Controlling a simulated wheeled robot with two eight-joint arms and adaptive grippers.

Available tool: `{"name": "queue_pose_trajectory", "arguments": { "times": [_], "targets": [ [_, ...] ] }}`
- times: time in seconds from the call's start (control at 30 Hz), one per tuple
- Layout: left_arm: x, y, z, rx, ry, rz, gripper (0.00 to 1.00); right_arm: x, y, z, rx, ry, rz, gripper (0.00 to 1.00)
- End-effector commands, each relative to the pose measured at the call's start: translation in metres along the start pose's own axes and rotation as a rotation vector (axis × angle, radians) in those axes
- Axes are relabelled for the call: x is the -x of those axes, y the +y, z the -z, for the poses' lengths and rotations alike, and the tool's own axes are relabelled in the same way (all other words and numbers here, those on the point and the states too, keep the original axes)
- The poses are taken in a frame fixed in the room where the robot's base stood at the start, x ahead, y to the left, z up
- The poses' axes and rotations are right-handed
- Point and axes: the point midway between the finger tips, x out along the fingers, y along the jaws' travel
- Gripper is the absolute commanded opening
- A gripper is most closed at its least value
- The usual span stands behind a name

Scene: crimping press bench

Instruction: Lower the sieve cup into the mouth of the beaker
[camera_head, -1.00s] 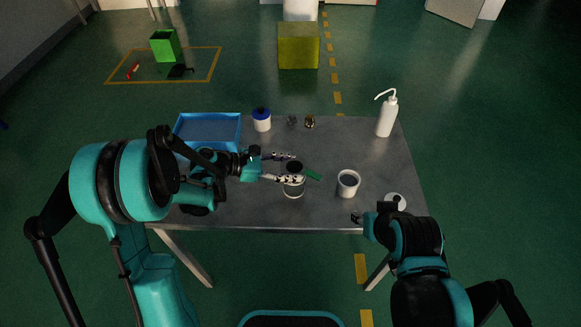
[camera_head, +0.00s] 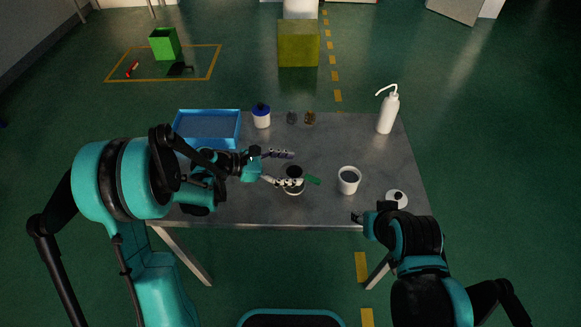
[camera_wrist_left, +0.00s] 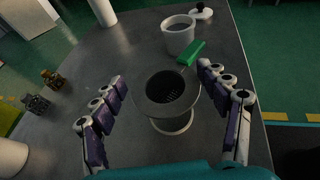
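The dark sieve cup (camera_head: 294,171) sits at the mouth of the grey beaker (camera_head: 294,190), with its green handle (camera_head: 313,180) pointing right. In the left wrist view, the perforated bottom of the sieve cup (camera_wrist_left: 172,88) shows inside a wide rim, above the beaker's body (camera_wrist_left: 172,125). The green handle (camera_wrist_left: 191,53) reaches away toward the white cup. My left gripper (camera_head: 280,168) is open, with one finger on either side of the sieve cup and gaps showing in the left wrist view (camera_wrist_left: 162,98). My right gripper (camera_head: 357,217) is at the table's front edge; its fingers are too small to read.
A white cup (camera_head: 349,180) and a round white lid (camera_head: 397,199) are to the right. A blue tray (camera_head: 238,130), a blue-lidded jar (camera_head: 261,117), two small items (camera_head: 310,118) and a white wash bottle (camera_head: 388,115) stand at the back.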

Motion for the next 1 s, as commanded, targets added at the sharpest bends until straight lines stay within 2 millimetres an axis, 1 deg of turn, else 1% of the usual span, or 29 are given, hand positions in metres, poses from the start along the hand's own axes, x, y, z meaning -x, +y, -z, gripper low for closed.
{"name": "queue_pose_trajectory", "arguments": {
  "times": [0.17,0.27,0.37,0.6,0.7,0.83,1.0],
  "targets": [
    [0.001,0.000,0.000,0.000,0.000,0.000,0.74,0.000,0.000,0.000,0.000,0.000,0.000,0.40],
    [0.009,0.001,0.000,0.001,0.000,-0.003,0.74,0.000,0.000,0.000,0.000,0.000,0.000,0.40],
    [0.025,0.001,0.000,0.002,0.000,-0.004,0.74,0.000,0.000,0.000,0.000,0.000,0.000,0.40],
    [0.079,0.001,0.000,0.002,0.000,-0.005,0.74,0.000,0.000,0.000,0.000,0.000,0.000,0.40],
    [0.097,0.001,0.000,0.002,0.000,-0.004,0.74,0.000,0.000,0.000,0.000,0.000,0.000,0.40],
    [0.113,0.001,0.000,0.001,0.000,-0.002,0.74,0.000,0.000,0.000,0.000,0.000,0.000,0.40],
    [0.120,0.000,0.000,0.000,0.000,0.000,0.74,0.000,0.000,0.000,0.000,0.000,0.000,0.40]
  ]
}}
